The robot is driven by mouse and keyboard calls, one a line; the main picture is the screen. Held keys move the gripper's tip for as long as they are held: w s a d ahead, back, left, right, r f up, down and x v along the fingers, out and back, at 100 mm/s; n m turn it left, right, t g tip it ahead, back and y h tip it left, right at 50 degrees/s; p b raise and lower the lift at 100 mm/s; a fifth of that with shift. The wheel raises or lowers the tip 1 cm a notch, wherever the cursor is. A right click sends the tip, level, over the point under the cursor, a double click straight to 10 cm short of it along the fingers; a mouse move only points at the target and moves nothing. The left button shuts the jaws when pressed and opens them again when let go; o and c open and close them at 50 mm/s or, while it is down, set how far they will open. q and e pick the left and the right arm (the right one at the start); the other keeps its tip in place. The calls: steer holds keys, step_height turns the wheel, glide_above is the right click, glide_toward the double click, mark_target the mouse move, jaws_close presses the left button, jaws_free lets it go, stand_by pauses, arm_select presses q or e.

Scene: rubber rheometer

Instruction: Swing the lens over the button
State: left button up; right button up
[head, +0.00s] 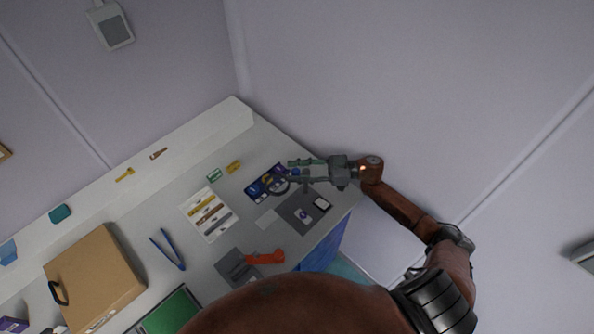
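A dark round lens ring (278,186) shows over the bench near its right end, just left of my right gripper, above a blue printed card. A small purple-and-white round piece, likely the button (304,214), lies on a dark grey plate (291,216) below and right of the ring. The ring is apart from it in the picture. My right gripper (306,171) reaches in from the right, its fingers pointing left. They look apart, one on each side of a gap. Whether they touch the lens's arm is too small to tell. My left gripper is not in view.
The blue card (258,187) lies beside the ring. A strip card (208,214), blue tweezers (168,249), an orange-handled tool (265,258) and a cardboard box (95,277) lie further left and nearer. A raised ledge (190,137) runs along the back.

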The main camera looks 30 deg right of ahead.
step_height(320, 180, up, 10)
stand_by(0.6)
